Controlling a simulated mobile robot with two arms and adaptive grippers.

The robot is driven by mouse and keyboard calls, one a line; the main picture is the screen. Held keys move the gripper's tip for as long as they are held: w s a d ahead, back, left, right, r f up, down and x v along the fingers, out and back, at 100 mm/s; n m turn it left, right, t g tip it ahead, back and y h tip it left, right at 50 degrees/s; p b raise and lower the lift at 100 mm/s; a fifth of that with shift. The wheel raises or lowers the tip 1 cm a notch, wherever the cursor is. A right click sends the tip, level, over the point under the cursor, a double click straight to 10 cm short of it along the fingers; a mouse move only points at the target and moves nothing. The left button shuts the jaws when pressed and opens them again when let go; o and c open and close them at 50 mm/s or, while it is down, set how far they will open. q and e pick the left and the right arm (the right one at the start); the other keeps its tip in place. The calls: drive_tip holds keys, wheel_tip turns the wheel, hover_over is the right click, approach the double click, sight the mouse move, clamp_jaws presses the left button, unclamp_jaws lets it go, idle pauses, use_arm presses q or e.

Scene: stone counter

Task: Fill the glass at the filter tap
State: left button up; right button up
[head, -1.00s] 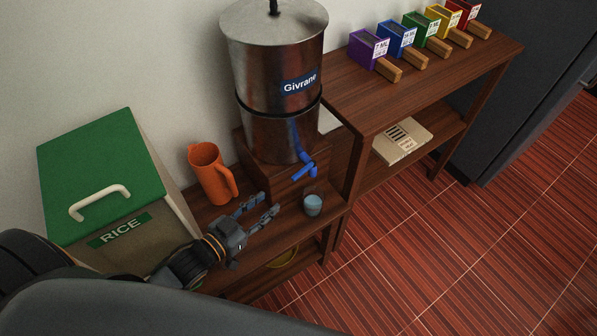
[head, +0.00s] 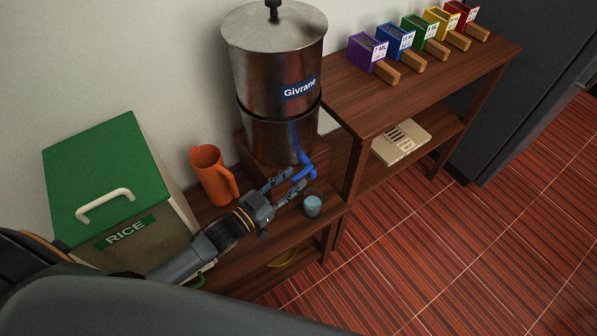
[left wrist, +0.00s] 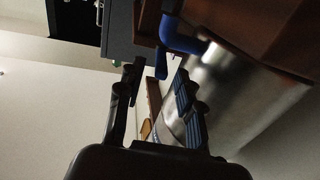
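The steel water filter (head: 277,75), labelled Givrane, stands on a wooden block at the back of the low shelf. Its blue tap (head: 306,168) sticks out low on its front right and also shows in the left wrist view (left wrist: 178,38). A small blue-grey glass (head: 313,206) stands upright on the shelf near its front edge, a little in front of the tap. My left gripper (head: 298,178) is open, its fingertips close to the tap; the left wrist view shows the tap's lever near the gap between the fingers. Contact cannot be told. My right gripper is not in view.
An orange jug (head: 212,178) stands left of the filter, near my left arm. A green-lidded RICE bin (head: 120,230) is at the far left. A taller wooden shelf (head: 420,75) on the right holds several coloured boxes and a book (head: 400,141).

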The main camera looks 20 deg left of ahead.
sight(304, 172)
use_arm(q)
drive_tip(key=shift+x, duration=1.5)
drive_tip(key=shift+c, duration=0.2)
clamp_jaws()
